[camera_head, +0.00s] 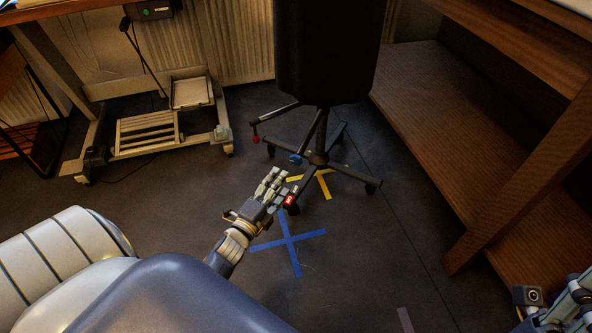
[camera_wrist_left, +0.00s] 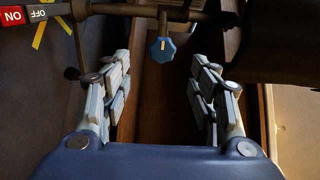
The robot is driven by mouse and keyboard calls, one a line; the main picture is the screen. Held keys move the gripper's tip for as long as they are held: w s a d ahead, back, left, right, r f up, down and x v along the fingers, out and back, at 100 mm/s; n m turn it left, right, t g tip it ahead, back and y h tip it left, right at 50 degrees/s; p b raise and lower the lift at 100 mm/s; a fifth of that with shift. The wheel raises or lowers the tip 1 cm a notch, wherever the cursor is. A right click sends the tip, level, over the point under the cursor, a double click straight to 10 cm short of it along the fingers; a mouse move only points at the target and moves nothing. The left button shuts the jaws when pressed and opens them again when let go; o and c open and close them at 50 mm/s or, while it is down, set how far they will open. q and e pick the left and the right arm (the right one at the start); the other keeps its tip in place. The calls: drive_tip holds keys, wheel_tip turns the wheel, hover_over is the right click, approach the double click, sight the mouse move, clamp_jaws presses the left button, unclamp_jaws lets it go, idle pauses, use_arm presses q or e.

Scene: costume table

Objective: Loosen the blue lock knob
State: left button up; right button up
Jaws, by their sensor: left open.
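The blue lock knob (camera_head: 296,158) sits on the stand of a dark form on a wheeled base, low on its pole. In the left wrist view the blue knob (camera_wrist_left: 163,50) is a faceted piece with a pale mark, just beyond and between the fingertips. My left gripper (camera_head: 276,178) is open and empty, a little below and left of the knob in the head view. In the wrist view its two fingers (camera_wrist_left: 162,75) stand wide apart, not touching the knob. My right gripper (camera_head: 572,302) shows only partly at the bottom right corner; its jaws are unclear.
A red knob (camera_head: 256,140) sits on a side lever. Blue tape (camera_head: 289,243) and yellow tape (camera_head: 323,184) mark the floor. Wooden shelving (camera_head: 470,140) stands right; a white wheeled frame (camera_head: 147,135) stands left.

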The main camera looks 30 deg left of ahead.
sight(295, 162)
use_arm(q)
drive_tip(key=w+b, duration=0.1)
drive_tip(key=w, duration=0.2)
drive_tip(key=w+b, duration=0.1)
drive_tip(key=w, duration=0.3)
drive_tip(key=w+a+b, duration=0.1)
drive_tip(key=w, duration=0.3)
drive_tip(key=shift+r, duration=0.1)
drive_tip(key=shift+s, duration=0.1)
drive_tip(key=c, duration=1.1)
